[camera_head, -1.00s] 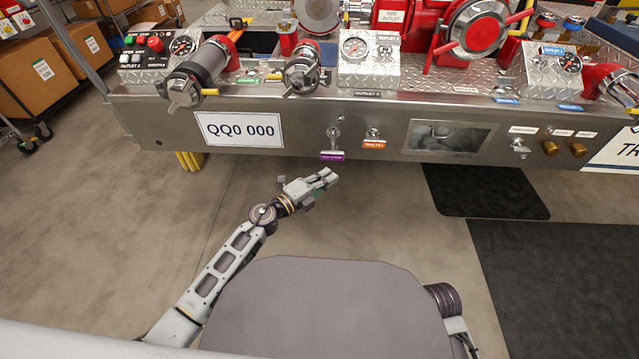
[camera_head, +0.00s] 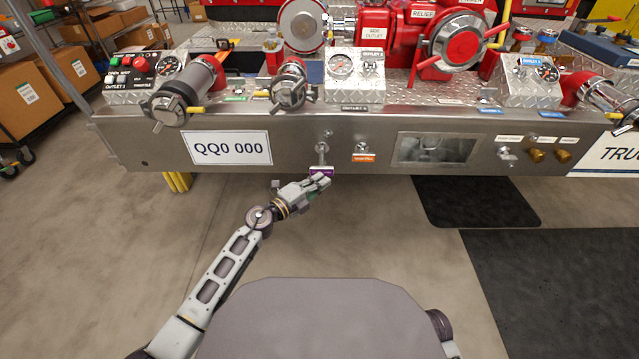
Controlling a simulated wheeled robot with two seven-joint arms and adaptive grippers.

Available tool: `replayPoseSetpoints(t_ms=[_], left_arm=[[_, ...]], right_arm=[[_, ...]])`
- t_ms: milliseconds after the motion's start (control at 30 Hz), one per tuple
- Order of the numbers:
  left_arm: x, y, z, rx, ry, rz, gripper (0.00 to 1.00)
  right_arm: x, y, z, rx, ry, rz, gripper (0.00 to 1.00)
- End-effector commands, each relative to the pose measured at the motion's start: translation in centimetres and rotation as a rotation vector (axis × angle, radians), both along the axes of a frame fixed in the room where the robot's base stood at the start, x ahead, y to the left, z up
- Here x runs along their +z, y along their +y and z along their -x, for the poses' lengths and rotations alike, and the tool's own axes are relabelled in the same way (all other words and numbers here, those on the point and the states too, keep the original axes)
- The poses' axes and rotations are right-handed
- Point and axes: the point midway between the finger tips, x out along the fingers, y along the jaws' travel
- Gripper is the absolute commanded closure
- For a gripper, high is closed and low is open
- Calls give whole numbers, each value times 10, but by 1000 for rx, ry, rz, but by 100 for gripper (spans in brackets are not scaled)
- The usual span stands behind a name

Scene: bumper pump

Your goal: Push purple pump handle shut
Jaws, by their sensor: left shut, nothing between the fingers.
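The purple pump handle (camera_head: 317,171) hangs from a short metal rod (camera_head: 321,153) on the front of the steel bumper (camera_head: 230,120). My left gripper (camera_head: 322,182) is shut and empty. Its fingertips are at the purple handle and partly cover it from below; I cannot tell whether they touch it. My right gripper is not in view.
An orange-labelled handle (camera_head: 363,157) sits just right of the purple one. Further right are a recessed window (camera_head: 437,149) and brass knobs (camera_head: 537,155). A sign reading QQ0 000 (camera_head: 227,148) is at left. The floor below the bumper is clear, with dark mats (camera_head: 470,202) at right.

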Motion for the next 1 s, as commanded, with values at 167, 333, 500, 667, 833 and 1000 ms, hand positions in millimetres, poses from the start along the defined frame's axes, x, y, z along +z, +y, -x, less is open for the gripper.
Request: replayPoseSetpoints(t_ms=[167, 333, 500, 667, 833, 1000], left_arm=[[0, 0, -2, 0, 0, 0, 100], [0, 0, -12, 0, -1, 0, 100], [0, 0, -27, 0, 0, 0, 100], [0, 0, -42, 0, -1, 0, 100], [-1, 0, -57, 1, -1, -1, 100], [0, 0, -71, 2, -1, 0, 100]], right_arm=[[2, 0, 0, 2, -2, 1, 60], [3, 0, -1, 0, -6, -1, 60], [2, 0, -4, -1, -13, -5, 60], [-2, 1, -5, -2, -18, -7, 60], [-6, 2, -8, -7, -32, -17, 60], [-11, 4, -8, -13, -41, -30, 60]])
